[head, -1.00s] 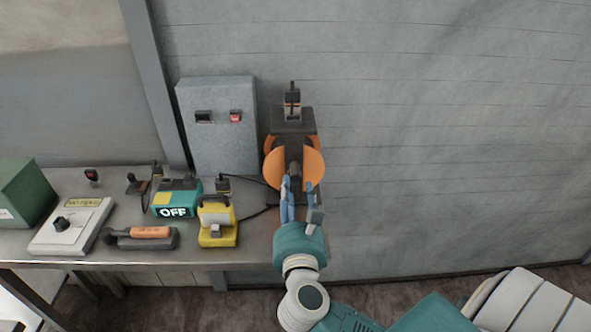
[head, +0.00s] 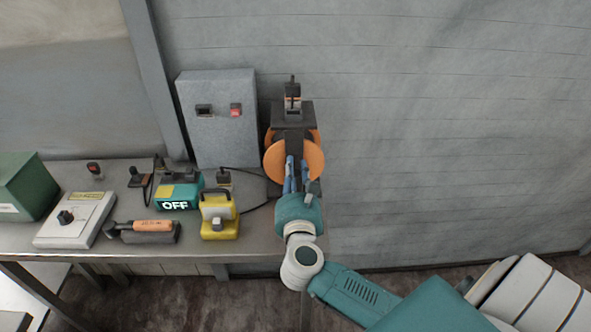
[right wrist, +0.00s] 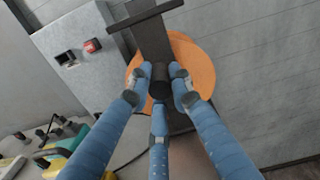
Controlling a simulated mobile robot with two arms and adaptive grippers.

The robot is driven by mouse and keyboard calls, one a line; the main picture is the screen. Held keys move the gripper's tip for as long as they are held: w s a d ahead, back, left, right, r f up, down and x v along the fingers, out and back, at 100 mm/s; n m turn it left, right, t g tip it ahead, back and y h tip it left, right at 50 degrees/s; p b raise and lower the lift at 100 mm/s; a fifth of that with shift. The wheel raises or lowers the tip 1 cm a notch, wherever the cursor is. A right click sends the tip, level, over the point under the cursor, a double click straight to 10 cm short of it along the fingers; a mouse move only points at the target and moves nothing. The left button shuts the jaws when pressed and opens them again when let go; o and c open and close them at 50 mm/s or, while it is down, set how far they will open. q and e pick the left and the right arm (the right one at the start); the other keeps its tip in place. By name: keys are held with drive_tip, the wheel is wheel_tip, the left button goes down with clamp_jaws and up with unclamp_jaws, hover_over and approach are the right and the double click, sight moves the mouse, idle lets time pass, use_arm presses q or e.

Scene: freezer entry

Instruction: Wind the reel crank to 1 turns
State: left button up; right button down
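The reel (head: 312,160) has an orange disc and a dark upright frame, and stands at the right end of the bench against the wall. Its dark crank handle (right wrist: 160,82) shows in the right wrist view in front of the orange disc (right wrist: 200,65). My right gripper (head: 297,162) reaches up to the reel from below. In the right wrist view its blue fingers (right wrist: 159,92) close in around the handle, one on each side and one below, and appear to touch it. The fingers hide most of the handle in the head view. My left gripper is out of view.
A grey box with a red switch (head: 235,109) stands left of the reel. A yellow device (head: 219,228), a teal unit reading OFF (head: 178,191), an orange-handled tool (head: 150,226) and a white panel (head: 75,220) crowd the bench. Right of the reel is bare wall (head: 450,150).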

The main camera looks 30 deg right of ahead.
drive_tip(key=shift+f, duration=0.15)
drive_tip(key=shift+s+d+f+m+b, duration=0.25)
drive_tip(key=shift+d+m+b, duration=0.2)
drive_tip(key=shift+m+b, duration=0.55)
drive_tip(key=shift+s+d+f+m+b, duration=0.1)
drive_tip(key=shift+s+d+m+b, duration=0.4)
drive_tip(key=shift+m, duration=0.85)
drive_tip(key=shift+s+d+f+m+b, duration=0.2)
drive_tip(key=shift+d+m+b, duration=0.25)
drive_tip(key=shift+m+b, duration=0.65)
